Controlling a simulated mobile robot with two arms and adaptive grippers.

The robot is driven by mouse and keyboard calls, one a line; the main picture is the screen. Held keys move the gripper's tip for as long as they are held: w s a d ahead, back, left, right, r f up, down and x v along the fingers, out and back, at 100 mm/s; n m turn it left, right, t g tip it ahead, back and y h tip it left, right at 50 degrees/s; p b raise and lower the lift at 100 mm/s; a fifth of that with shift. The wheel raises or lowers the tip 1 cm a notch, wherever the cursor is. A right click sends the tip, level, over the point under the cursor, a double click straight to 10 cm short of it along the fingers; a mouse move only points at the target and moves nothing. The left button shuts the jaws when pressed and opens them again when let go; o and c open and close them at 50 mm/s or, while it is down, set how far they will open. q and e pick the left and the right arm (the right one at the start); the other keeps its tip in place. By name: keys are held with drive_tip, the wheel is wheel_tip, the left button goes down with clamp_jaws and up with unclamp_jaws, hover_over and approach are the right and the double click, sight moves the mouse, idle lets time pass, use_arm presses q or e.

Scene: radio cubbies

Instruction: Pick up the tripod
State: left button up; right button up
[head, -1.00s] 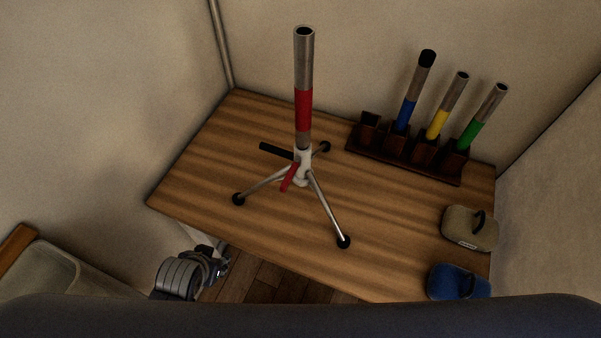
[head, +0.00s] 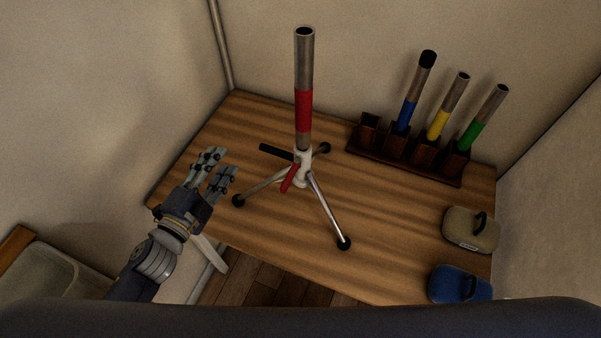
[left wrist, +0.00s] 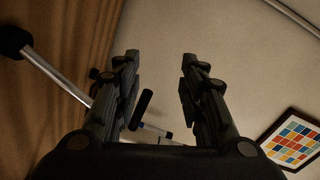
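The tripod (head: 303,168) stands upright on the wooden table, its legs spread, with a metal tube with a red band rising from its white hub. It has a black handle and a red lever near the hub. My left gripper (head: 217,167) is open and empty over the table's left edge, left of the tripod and apart from it. In the left wrist view, the open fingers (left wrist: 160,75) frame the wall, and a tripod leg (left wrist: 55,73) with a black foot shows at the left. My right gripper is not in view.
A dark rack (head: 408,158) at the back right of the table (head: 390,215) holds blue, yellow and green banded tubes. A beige case (head: 470,230) and a blue case (head: 458,284) lie at the right edge. A bin (head: 40,272) stands lower left.

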sight(273, 153)
use_arm(q)
drive_tip(key=s+d+m+g+h, duration=0.3)
drive_tip(key=d+m+h, duration=0.2)
drive_tip(key=m+h, duration=0.3)
drive_tip(key=shift+m+y, duration=0.3)
drive_tip(key=shift+y, duration=0.4)
drive_tip(key=x, duration=1)
drive_tip(key=shift+d+f+p, duration=0.15)
drive_tip(key=shift+d+p, duration=0.1)
drive_tip(key=shift+p, duration=0.15)
clamp_jaws()
